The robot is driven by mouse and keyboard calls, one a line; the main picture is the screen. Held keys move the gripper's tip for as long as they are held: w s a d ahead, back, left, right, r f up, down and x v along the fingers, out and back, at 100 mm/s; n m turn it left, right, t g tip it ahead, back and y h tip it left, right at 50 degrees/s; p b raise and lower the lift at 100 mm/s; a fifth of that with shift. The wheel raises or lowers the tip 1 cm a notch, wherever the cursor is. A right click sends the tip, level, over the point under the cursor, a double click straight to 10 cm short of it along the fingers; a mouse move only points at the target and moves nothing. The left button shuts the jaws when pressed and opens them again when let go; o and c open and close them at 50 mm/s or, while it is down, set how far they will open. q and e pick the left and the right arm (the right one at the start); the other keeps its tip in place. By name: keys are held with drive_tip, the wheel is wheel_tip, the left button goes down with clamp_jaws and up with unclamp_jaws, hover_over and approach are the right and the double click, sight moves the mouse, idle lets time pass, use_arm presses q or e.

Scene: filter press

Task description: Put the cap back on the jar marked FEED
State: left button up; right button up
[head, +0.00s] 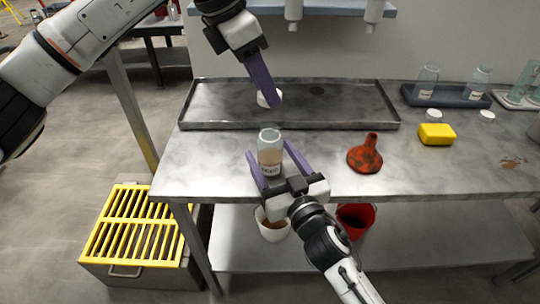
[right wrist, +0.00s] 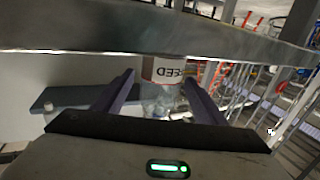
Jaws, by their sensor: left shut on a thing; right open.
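The jar marked FEED (head: 270,158) stands upright and open-topped near the front edge of the steel table, with pale brown contents low in it. Its label also shows, inverted, in the right wrist view (right wrist: 166,72). My right gripper (head: 268,151) is open, its purple fingers on either side of the jar; I cannot tell whether they touch it. My left gripper (head: 273,99) is shut on a white cap (head: 264,99), held behind the jar, over the shallow metal tray. The fingers hide part of the cap.
The shallow metal tray (head: 200,104) lies along the back of the table (head: 215,165). Jars (head: 427,82) (head: 478,83) stand on a dark tray (head: 450,101).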

drive_tip(key=shift+w+a, duration=0.3)
drive_tip(key=shift+w, duration=0.35)
drive_tip(key=shift+c, duration=0.4)
drive_tip(key=c, duration=1.5)
use_arm(q)
drive_tip(key=shift+f, duration=2.5)
drive_tip(key=shift+f, duration=0.1)
drive_tip(key=shift+f, duration=0.75)
drive_tip(key=shift+f, duration=0.6)
use_arm(e)
clamp_jaws()
